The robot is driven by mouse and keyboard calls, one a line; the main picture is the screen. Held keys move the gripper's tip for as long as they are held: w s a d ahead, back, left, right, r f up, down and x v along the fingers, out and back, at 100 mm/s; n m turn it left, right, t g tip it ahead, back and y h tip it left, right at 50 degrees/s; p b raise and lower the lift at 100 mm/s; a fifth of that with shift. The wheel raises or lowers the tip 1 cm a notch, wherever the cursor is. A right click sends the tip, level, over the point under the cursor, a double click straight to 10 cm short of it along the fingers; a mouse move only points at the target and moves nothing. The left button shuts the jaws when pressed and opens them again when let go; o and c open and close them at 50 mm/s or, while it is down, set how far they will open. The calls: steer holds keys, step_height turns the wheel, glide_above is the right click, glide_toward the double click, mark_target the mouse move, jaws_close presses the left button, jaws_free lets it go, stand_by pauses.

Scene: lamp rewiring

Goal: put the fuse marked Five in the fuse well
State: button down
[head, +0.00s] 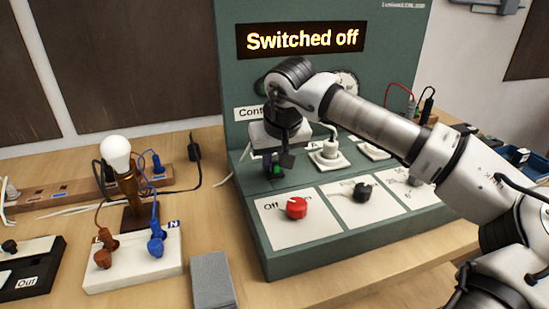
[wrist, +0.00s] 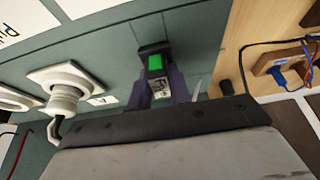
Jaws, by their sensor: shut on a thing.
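My gripper (head: 277,172) is low over the left part of the green test panel (head: 240,190), fingers pointing down. In the wrist view its two dark fingers (wrist: 159,88) are shut on a small fuse (wrist: 156,63) with a bright green part and a pale, marked part between the fingers. The marking is too small to read, so I cannot tell whether it says Five.
A red knob (head: 294,208) and a black knob (head: 362,191) stand in front of the gripper. A white plug (head: 329,149) is to its right. A lamp (head: 117,154), a white socket block (head: 133,262) and a grey block (head: 213,281) are left on the table. A sign (head: 302,39) reads "Switched off".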

steer(key=shift+f, duration=0.1)
steer(key=c, duration=1.2)
jaws_free()
